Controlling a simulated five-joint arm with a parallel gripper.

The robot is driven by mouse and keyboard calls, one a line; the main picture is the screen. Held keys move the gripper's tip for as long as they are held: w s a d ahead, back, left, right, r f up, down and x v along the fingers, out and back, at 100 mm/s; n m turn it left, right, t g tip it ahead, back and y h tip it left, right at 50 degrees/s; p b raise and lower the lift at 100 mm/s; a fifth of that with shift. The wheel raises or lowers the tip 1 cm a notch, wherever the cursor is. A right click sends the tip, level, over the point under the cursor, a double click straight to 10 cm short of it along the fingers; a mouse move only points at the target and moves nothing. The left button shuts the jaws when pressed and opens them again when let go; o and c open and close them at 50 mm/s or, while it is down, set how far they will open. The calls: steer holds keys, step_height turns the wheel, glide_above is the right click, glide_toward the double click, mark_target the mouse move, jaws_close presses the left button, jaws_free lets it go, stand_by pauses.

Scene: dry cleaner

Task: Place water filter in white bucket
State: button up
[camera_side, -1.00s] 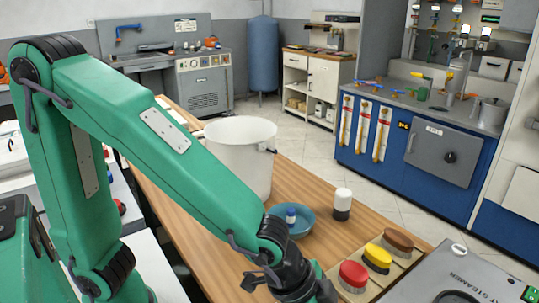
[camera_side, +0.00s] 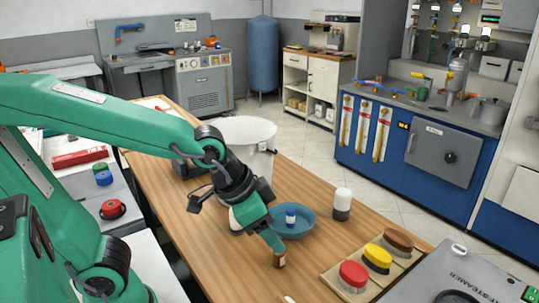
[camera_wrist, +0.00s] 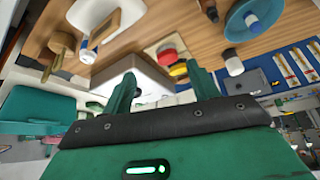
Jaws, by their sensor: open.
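The white bucket (camera_side: 250,135) stands on the wooden table in the side view, its lower front hidden by my arm. I cannot tell for sure which thing is the water filter. A white cylinder with a dark grey base (camera_side: 342,204) stands upright right of the blue bowl; it also shows in the wrist view (camera_wrist: 232,62). Another white thing (camera_side: 236,221) is mostly hidden behind my wrist. My gripper (camera_side: 270,240) points down in front of the blue bowl. In the wrist view its two fingers (camera_wrist: 163,86) are apart with nothing visible held between them.
The blue bowl (camera_side: 300,228) holds a small blue-and-white bottle (camera_side: 291,215). A small brown thing (camera_side: 279,260) is at my fingertip. Red (camera_side: 353,274), yellow (camera_side: 377,258) and brown brushes sit on a board beside the grey steamer (camera_side: 470,280).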

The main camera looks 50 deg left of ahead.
steer(key=s+a+r+n+y, duration=0.2)
steer(key=s+a, duration=0.3)
steer(key=a, duration=0.4)
steer(key=shift+a+r+n, duration=0.2)
steer(key=shift+r+n, duration=0.35)
steer(key=shift+n, duration=0.25)
steer(key=shift+o, duration=0.4)
steer(key=shift+s+a, duration=0.35)
steer(key=shift+d, duration=0.1)
